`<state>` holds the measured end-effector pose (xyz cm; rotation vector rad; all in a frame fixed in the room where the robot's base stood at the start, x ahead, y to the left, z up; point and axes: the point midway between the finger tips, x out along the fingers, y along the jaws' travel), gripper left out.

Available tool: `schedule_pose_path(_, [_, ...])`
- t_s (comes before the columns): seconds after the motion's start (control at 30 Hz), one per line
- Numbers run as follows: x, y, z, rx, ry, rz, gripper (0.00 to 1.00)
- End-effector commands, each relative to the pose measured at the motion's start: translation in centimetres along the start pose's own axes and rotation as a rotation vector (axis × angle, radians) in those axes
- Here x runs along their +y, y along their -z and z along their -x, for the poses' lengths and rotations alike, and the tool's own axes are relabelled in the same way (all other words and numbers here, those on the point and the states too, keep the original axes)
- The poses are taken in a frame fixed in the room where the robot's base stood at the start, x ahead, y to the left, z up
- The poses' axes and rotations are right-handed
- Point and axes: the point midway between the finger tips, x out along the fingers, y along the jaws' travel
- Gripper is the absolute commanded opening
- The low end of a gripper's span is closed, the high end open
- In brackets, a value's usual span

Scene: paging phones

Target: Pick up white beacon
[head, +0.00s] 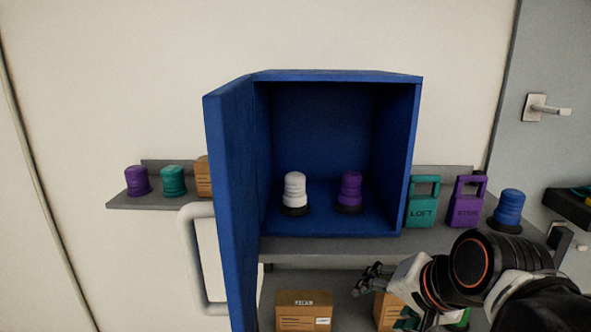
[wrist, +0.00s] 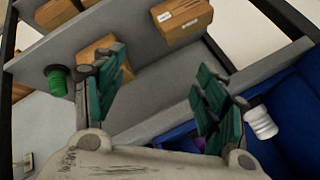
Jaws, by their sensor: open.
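The white beacon (head: 294,192) stands upright on a dark base inside the open blue cabinet, left of a purple beacon (head: 350,190). In the wrist view the white beacon (wrist: 260,122) shows at the right, just outside my right finger. My gripper (head: 372,280) is low, in front of the shelf and below and right of the cabinet opening. In the wrist view my gripper (wrist: 160,95) has its two green-padded fingers spread wide with nothing between them. The purple beacon is mostly hidden there behind the right finger.
The blue cabinet door (head: 230,210) stands open on the left. A teal padlock (head: 422,205), a purple padlock (head: 466,205) and a blue beacon (head: 509,210) stand right of the cabinet. Cardboard boxes (head: 303,310) sit on the lower shelf.

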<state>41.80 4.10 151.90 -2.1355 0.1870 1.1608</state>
Motion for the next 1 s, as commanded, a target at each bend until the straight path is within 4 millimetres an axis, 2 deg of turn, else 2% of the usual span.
schedule_pose_path(0.03, [-2.4,1.5,1.1,-0.019,0.033,-0.137,0.66])
schedule_pose_path(0.3, [-12.1,6.7,1.7,-0.203,0.185,-0.949,0.66])
schedule_pose_path(0.5, [-18.1,10.9,2.0,-0.396,0.235,-1.498,0.66])
schedule_pose_path(0.6, [-20.1,12.4,2.1,-0.479,0.238,-1.685,0.66])
schedule_pose_path(0.7, [-21.2,13.4,2.2,-0.532,0.235,-1.799,0.66])
schedule_pose_path(0.83, [-22.0,13.8,1.9,-0.561,0.231,-1.855,0.66])
schedule_pose_path(1.0, [-23.4,13.4,-0.3,-0.563,0.230,-1.855,0.66])
